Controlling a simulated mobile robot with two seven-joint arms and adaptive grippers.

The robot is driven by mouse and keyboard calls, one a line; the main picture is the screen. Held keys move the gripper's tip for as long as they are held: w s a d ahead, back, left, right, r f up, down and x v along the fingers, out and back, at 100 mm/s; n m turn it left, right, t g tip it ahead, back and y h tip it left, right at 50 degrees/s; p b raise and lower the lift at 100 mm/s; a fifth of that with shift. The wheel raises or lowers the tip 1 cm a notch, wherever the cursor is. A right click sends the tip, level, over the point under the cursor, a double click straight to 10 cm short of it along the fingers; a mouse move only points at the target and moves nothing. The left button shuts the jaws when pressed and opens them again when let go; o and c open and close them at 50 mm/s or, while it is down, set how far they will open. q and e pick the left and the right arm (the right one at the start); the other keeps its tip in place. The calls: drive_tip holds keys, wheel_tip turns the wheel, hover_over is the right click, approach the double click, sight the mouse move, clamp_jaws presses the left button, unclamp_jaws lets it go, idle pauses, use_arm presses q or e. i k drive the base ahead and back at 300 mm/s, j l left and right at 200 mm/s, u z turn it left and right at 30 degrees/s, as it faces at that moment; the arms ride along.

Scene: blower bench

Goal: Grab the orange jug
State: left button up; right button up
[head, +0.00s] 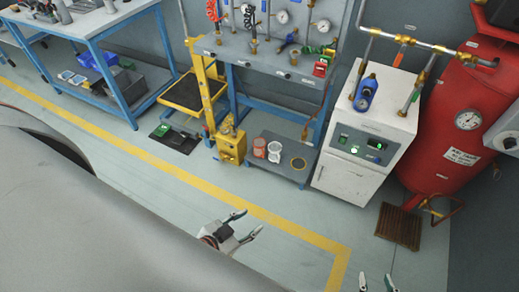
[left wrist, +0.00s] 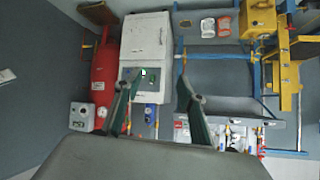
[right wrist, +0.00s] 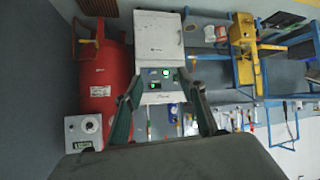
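The orange jug (head: 259,148) stands on the low shelf (head: 284,178) under the blue workbench, beside a white jug (head: 274,152). The orange jug also shows small in the left wrist view (left wrist: 224,26), with the white jug (left wrist: 207,27) next to it. My left gripper (head: 252,224) is open and empty, over the floor in front of the shelf and well apart from the jug. My right gripper (head: 377,281) is open and empty at the bottom edge of the head view, further from the jug.
A yellow press (head: 231,146) stands just left of the shelf. A white cabinet (head: 362,145) and a red tank (head: 455,125) stand to its right. A brass-coloured ring (head: 298,163) lies on the shelf. The floor before the shelf is clear, with a yellow line (head: 215,191).

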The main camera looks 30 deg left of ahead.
sight(258, 144)
drive_tip(key=i+j+z, duration=0.35)
drive_tip(key=j, duration=0.55)
drive_tip(key=j+z, duration=0.35)
drive_tip(key=j, duration=0.5)
drive_tip(key=j+z, duration=0.35)
drive_tip(key=j, duration=0.6)
